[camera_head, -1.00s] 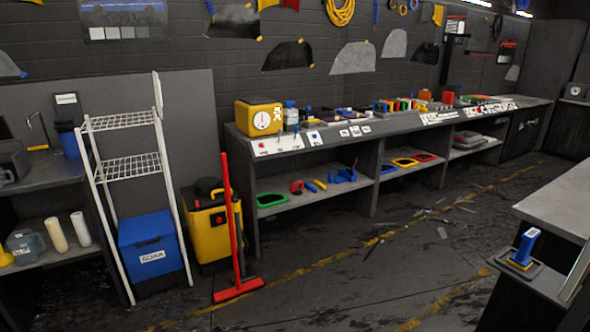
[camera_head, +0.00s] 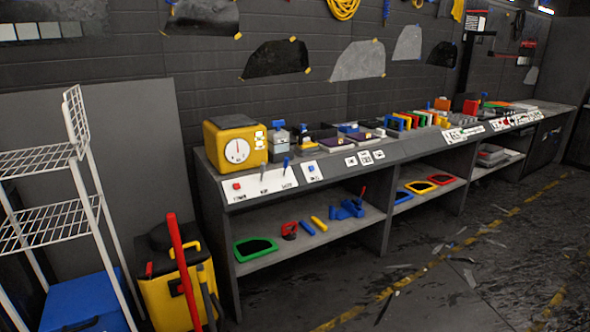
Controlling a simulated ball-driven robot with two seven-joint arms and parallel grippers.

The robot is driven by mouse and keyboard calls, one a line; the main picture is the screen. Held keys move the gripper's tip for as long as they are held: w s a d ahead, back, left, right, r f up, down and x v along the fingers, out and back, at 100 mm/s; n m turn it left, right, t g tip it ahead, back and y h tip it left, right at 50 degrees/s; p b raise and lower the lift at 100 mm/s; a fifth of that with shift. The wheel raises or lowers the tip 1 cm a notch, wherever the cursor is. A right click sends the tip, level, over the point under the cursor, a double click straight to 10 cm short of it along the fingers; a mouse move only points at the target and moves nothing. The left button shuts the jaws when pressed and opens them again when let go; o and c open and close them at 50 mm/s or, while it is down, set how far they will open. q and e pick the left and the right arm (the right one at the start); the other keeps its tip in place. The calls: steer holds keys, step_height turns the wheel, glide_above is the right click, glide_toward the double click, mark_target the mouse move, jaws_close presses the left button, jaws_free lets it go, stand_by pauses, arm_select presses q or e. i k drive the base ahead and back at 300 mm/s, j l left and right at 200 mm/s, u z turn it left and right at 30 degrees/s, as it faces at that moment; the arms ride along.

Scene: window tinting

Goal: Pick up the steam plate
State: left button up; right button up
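I cannot tell for sure which thing is the steam plate. A yellow box with a round white dial (camera_head: 236,146) stands at the left end of the long grey workbench (camera_head: 345,166). A small device with a blue top (camera_head: 280,139) stands right beside it. A white panel with a red button and levers (camera_head: 260,185) is on the bench front below the box. Neither of my grippers is in view.
The bench's lower shelf holds a green-framed piece (camera_head: 256,250), a red tool (camera_head: 290,230) and blue parts (camera_head: 347,209). A white wire rack (camera_head: 45,225), a blue bin (camera_head: 80,305) and a yellow-black vacuum (camera_head: 172,290) stand left. Floor at right is open, with scattered scraps.

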mark_target(302, 146)
steer(key=i+z, duration=0.2)
steer(key=i, duration=0.4)
steer(key=i+j+z, duration=0.15)
steer(key=i, duration=0.4)
steer(key=i+l+z, duration=0.1)
steer(key=i, duration=0.5)
steer(key=i+l, duration=0.15)
steer(key=i, duration=0.45)
steer(key=z, duration=0.05)
